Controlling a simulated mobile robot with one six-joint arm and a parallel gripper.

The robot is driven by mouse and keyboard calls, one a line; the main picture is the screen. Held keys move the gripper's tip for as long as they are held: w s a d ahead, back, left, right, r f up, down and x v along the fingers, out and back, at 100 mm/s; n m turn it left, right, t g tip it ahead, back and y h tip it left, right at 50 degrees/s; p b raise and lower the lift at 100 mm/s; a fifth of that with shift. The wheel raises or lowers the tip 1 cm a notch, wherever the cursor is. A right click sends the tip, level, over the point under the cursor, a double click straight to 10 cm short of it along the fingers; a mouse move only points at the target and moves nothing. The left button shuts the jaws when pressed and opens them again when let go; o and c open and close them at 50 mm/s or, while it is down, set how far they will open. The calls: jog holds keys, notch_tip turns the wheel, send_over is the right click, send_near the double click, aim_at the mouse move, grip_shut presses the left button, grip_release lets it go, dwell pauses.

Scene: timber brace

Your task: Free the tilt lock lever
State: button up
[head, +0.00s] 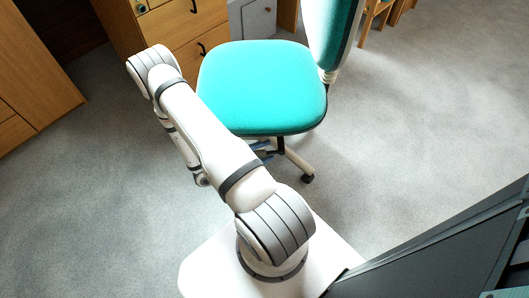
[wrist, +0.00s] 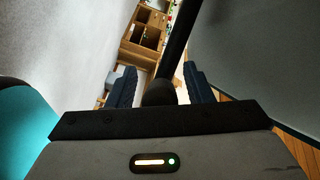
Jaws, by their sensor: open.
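The office chair has a teal seat (head: 262,88) and a teal backrest (head: 333,30). In the head view my gripper (head: 263,149) is low beside the seat's front edge, mostly hidden behind my arm. In the wrist view my gripper (wrist: 160,75) has its two dark blue fingers apart. A black rod (wrist: 178,42) with a thick rounded near end (wrist: 159,92) lies between them; it looks like the tilt lock lever. I cannot tell whether a finger touches it. The lever cannot be made out in the head view.
A chair leg with a caster (head: 307,178) shows below the seat. Wooden drawers (head: 180,30) stand behind, and a wooden cabinet (head: 35,75) stands at left. A dark panel (head: 440,250) is close at lower right. Grey carpet (head: 420,120) is clear on the right.

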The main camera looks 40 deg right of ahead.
jog(key=shift+d, duration=0.15)
jog(key=shift+c, duration=0.3)
grip_shut()
